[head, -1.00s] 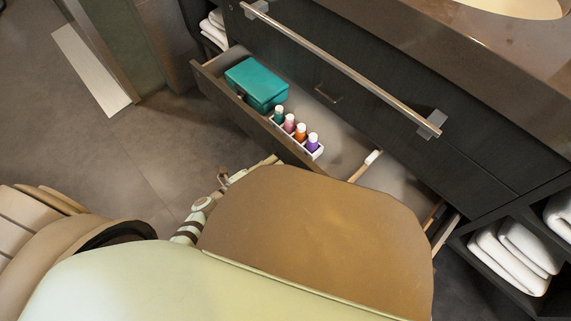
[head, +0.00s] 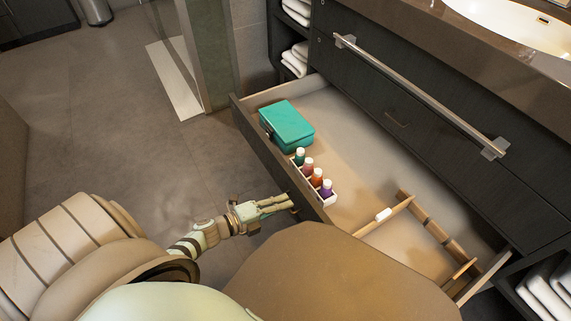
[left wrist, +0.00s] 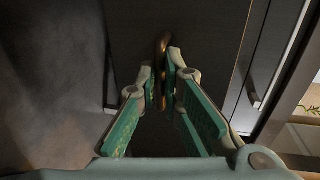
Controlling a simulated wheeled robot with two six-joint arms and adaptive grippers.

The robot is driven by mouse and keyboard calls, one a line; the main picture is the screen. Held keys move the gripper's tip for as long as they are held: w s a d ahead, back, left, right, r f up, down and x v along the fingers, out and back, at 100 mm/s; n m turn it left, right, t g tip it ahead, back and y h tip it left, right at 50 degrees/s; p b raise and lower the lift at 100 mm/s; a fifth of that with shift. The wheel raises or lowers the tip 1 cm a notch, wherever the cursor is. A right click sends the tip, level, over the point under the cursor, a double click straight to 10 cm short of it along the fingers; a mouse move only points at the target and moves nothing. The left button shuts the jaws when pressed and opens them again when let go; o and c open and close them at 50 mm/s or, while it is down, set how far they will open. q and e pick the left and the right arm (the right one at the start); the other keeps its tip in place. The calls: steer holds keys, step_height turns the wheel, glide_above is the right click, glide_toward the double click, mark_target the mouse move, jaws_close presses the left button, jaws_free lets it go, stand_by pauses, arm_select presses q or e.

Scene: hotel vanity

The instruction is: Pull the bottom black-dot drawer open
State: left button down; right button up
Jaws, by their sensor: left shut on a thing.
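The lower drawer (head: 345,145) of the dark vanity stands open, its inside showing widely in the head view. My left gripper (head: 292,204) is at the outer side of the drawer's front panel. In the left wrist view, its green-padded fingers (left wrist: 160,78) are shut on a brass handle (left wrist: 164,44) on the dark front. The handle is hidden in the head view, and I cannot make out a black dot. My right gripper is not in view.
The drawer holds a teal box (head: 287,125), a white rack of small bottles (head: 317,178) and wooden dividers (head: 425,225). A metal towel bar (head: 420,95) crosses the vanity above. Towels (head: 296,60) fill the side shelves. Floor (head: 120,140) to the left is clear.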

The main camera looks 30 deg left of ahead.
arm_select(q)
steer(key=shift+s, duration=0.2)
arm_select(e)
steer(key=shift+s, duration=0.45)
arm_select(q)
steer(key=c, duration=1.8)
jaws_free()
steer(key=shift+a, duration=0.1)
steer(key=shift+o, duration=0.2)
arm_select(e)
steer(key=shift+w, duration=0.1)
arm_select(q)
steer(key=v, duration=1.2)
